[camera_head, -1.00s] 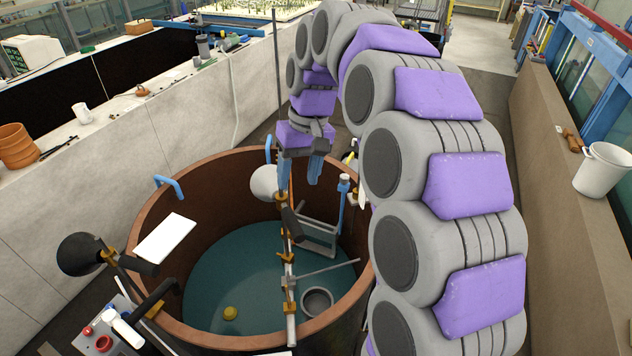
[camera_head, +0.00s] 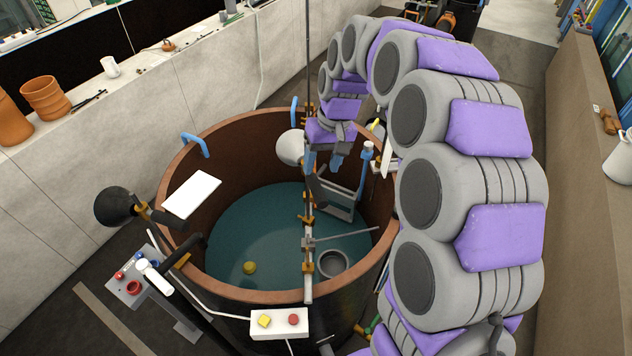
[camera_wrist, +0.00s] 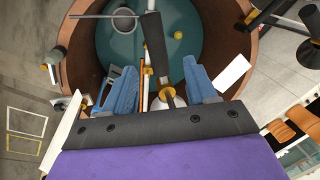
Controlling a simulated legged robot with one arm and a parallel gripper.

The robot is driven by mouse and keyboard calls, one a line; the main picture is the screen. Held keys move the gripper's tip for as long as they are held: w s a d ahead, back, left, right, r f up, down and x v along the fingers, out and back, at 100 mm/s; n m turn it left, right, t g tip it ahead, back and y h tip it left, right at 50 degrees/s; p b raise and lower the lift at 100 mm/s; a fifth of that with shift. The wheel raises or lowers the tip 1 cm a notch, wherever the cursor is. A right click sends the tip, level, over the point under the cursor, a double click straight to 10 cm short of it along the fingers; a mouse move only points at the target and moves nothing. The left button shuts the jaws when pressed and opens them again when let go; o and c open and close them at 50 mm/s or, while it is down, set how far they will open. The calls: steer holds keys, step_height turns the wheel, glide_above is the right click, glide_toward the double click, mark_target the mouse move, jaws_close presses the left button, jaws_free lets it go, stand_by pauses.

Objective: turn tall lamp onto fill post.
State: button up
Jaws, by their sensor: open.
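A pale round lamp head (camera_head: 290,147) with a black cylindrical handle (camera_head: 316,187) is mounted by an orange clamp at the tub's far side, beside a tall thin pole; it seems to be the tall lamp. My gripper (camera_head: 324,163) is just above that handle. In the wrist view, my open blue fingers (camera_wrist: 160,68) stand either side of the black handle (camera_wrist: 153,42), with a gap at each side. An orange knob (camera_wrist: 168,92) shows between them. A blue upright post with a pale cap (camera_head: 366,165) stands to the right; I cannot tell whether it is the fill post.
The round brown tub (camera_head: 180,235) holds water, a yellow ball (camera_head: 249,267) and a grey ring (camera_head: 332,263). A beam (camera_head: 308,240) crosses it. A black lamp (camera_head: 115,206) and white panel (camera_head: 191,195) are at its left rim. A button box (camera_head: 280,322) sits in front.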

mark_target(318, 186)
steer(key=f, duration=0.3)
steer(key=f+p, duration=0.1)
steer(key=f, duration=0.2)
steer(key=shift+s+a+f, duration=0.15)
steer(key=shift+a+f, duration=0.05)
steer(key=shift+f, duration=0.15)
steer(key=shift+a+f, duration=0.1)
steer(key=shift+f, duration=0.3)
steer(key=shift+a+f, duration=0.1)
steer(key=shift+a, duration=0.05)
steer(key=shift+a, duration=0.1)
steer(key=c, duration=0.3)
jaws_close()
